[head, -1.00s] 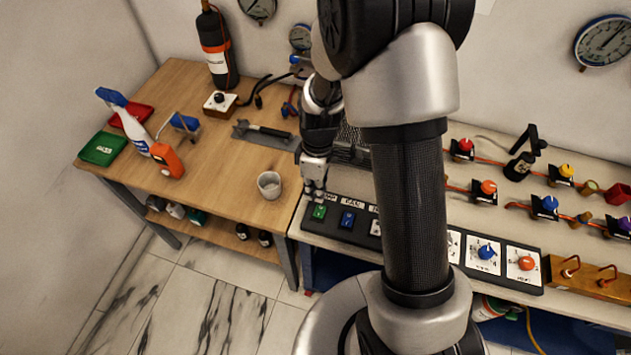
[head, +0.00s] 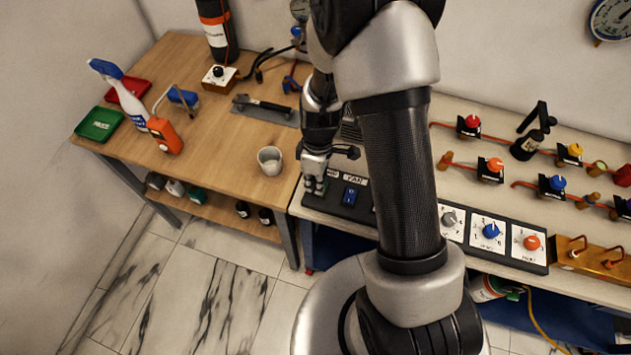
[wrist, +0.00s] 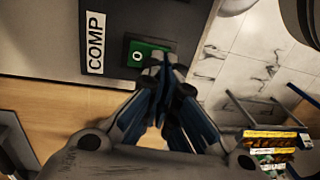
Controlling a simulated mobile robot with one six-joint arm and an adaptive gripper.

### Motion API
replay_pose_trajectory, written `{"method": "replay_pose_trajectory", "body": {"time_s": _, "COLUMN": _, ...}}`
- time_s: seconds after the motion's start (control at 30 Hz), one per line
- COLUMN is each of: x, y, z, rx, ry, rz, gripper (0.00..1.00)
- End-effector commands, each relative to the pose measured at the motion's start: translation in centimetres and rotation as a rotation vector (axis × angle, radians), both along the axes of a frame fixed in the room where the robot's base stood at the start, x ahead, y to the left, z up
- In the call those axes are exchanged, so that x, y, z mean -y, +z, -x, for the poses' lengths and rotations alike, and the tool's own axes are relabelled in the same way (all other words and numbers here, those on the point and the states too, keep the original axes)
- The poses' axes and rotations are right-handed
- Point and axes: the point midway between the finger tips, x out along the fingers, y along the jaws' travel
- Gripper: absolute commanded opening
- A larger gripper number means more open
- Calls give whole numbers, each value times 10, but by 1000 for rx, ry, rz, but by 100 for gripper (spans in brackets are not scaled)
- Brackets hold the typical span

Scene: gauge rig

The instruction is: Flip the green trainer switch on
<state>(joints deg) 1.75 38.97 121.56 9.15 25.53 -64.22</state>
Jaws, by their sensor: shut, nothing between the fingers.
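The green trainer switch (wrist: 136,55) shows in the wrist view on a dark panel (wrist: 152,16), beside a white COMP label (wrist: 95,44). A white O mark is visible on its near part; my fingertips hide another part. My gripper (wrist: 160,66) is shut and empty, with its tips over one end of the switch. I cannot tell whether they touch it. In the head view my gripper (head: 314,186) points down at the panel's left end and hides the green switch.
A blue switch (head: 350,196) under a FAN label sits just right of my gripper. A white cup (head: 270,161) stands on the wooden table (head: 222,150) to the left. Dial knobs (head: 491,231) and valves (head: 491,168) lie farther right.

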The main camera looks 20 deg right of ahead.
Motion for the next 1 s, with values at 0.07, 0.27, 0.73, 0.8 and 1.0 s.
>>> {"method": "replay_pose_trajectory", "body": {"time_s": 0.07, "x": -1, "y": -4, "z": 1, "rx": 0, "ry": 0, "rz": 0, "gripper": 0}}
{"method": "replay_pose_trajectory", "body": {"time_s": 0.27, "x": -1, "y": -3, "z": 1, "rx": -2, "ry": 0, "rz": 0, "gripper": 0}}
{"method": "replay_pose_trajectory", "body": {"time_s": 0.73, "x": 9, "y": 1, "z": -12, "rx": -1, "ry": -1, "rz": 0, "gripper": 0}}
{"method": "replay_pose_trajectory", "body": {"time_s": 0.8, "x": 9, "y": 1, "z": -12, "rx": -1, "ry": 0, "rz": -1, "gripper": 0}}
{"method": "replay_pose_trajectory", "body": {"time_s": 1.0, "x": 8, "y": 2, "z": -12, "rx": -1, "ry": 0, "rz": -1, "gripper": 0}}
